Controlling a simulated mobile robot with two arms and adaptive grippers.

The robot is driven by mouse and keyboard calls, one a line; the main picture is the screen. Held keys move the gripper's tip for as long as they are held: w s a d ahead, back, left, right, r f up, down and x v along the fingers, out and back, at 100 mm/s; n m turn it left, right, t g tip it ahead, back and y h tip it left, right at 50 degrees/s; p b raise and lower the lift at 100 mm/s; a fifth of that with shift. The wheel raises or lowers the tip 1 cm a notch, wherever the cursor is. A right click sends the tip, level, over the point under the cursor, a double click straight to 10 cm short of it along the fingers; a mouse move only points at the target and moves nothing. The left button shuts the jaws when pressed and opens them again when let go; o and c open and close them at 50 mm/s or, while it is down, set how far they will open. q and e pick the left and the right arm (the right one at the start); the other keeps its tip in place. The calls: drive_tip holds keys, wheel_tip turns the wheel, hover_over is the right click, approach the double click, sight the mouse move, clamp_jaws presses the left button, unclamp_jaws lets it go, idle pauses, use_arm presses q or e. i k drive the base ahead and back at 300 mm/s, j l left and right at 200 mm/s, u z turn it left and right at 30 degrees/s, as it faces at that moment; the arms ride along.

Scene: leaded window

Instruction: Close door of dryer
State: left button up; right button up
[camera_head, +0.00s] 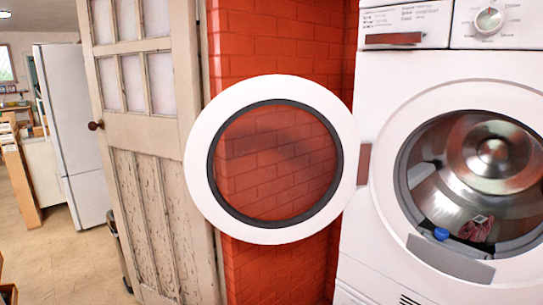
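The white dryer (376,200) stands at the right, its round opening facing me. Its door (203,160) is a white ring with a dark inner rim and clear glass. The door is swung wide open to the left, joined by a brown hinge (363,164) at the left side of the opening. Inside the metal drum (495,150) lie a blue item (441,233) and a reddish item (475,229), too small to make out. Neither of my grippers can be made out in the head view.
A red brick wall (270,40) is behind the dryer door. A worn, paned wooden door (150,130) stands left of it. A white fridge (75,120) is at the far left. Tan floor (75,265) at the lower left is mostly clear.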

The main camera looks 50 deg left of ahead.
sight(354, 155)
drive_tip(key=i+j, duration=0.1)
drive_tip(key=j, duration=0.45)
drive_tip(key=i+j, duration=0.1)
drive_tip(key=j, duration=0.45)
drive_tip(key=i+j, duration=0.1)
drive_tip(key=j, duration=0.4)
drive_tip(key=i+j, duration=0.1)
drive_tip(key=j, duration=0.45)
drive_tip(key=i+j, duration=0.1)
drive_tip(key=j, duration=0.45)
drive_tip(key=i+j, duration=0.1)
drive_tip(key=j, duration=0.45)
drive_tip(key=j+z, duration=1.15)
drive_tip(key=z, duration=0.4)
drive_tip(key=k+l+u, duration=0.15)
drive_tip(key=k+u, duration=0.15)
